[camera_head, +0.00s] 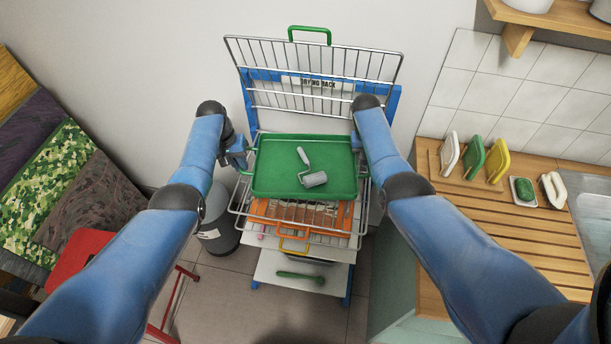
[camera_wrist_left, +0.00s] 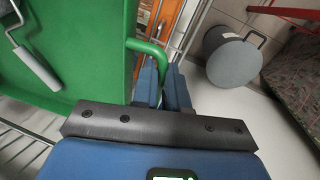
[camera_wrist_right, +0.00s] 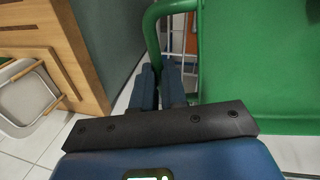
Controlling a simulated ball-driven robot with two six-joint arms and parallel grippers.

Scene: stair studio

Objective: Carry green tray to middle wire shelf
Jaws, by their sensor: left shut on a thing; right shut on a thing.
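The green tray (camera_head: 265,185) is level in front of the blue drying rack (camera_head: 393,105), with a paint roller (camera_head: 314,179) lying in it. My left gripper (camera_head: 240,152) is shut on the tray's left handle; the green handle (camera_wrist_left: 150,50) shows between its fingers in the left wrist view. My right gripper (camera_wrist_right: 165,85) is shut on the other handle (camera_wrist_right: 152,30); in the head view my forearm mostly hides it. A wire shelf (camera_head: 340,232) shows under and in front of the tray. I cannot tell whether the tray touches it.
The top wire shelf (camera_head: 310,75) is above and behind the tray. A wooden counter (camera_head: 480,230) is right, a grey bin (camera_head: 217,228) and red stool (camera_head: 80,262) left.

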